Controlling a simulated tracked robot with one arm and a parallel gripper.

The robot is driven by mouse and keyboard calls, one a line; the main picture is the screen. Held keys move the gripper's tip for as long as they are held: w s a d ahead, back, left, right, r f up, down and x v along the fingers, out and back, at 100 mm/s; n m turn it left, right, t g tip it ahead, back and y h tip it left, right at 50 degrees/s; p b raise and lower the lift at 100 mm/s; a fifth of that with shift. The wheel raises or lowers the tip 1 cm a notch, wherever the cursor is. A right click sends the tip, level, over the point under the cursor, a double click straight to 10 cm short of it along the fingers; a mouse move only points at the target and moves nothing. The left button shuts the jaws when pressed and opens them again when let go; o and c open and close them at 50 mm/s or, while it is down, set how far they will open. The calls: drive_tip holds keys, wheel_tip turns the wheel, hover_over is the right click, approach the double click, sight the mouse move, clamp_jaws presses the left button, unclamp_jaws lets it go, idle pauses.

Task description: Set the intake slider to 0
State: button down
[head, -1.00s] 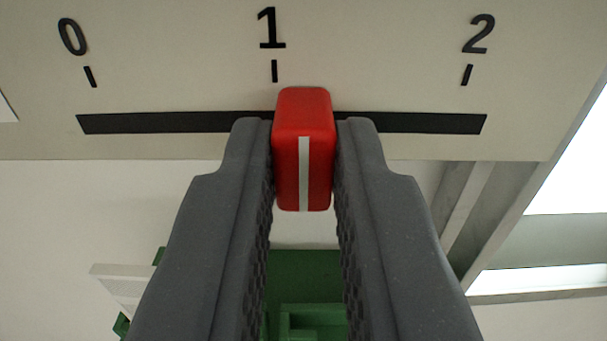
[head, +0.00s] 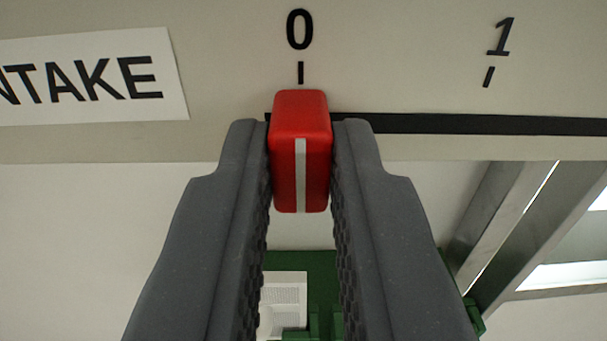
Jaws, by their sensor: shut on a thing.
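The intake slider's red knob (head: 301,150), with a white stripe down its front, sits at the left end of a black slot (head: 450,124) in a beige panel. The knob is directly below the mark and numeral 0 (head: 300,30). The numeral 1 (head: 499,37) and its mark are to the right. My gripper (head: 301,140) is shut on the knob, with one grey finger against each side. The part of the knob inside the slot is hidden.
A white label (head: 95,80) reading "NTAKE", its start cut off by the picture edge, is left of the slot. Green parts (head: 325,270) and a white printed sheet (head: 285,300) show beyond the fingers. Metal beams (head: 520,225) are at the right.

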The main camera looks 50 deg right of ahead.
drive_tip(key=shift+w+a, duration=0.1)
drive_tip(key=shift+a, duration=0.15)
drive_tip(key=c, duration=1.4)
unclamp_jaws()
drive_tip(key=shift+w+a, duration=0.1)
drive_tip(key=shift+a, duration=0.05)
drive_tip(key=b+v, duration=0.8)
drive_tip(key=v, duration=0.5)
drive_tip(key=shift+s, duration=0.3)
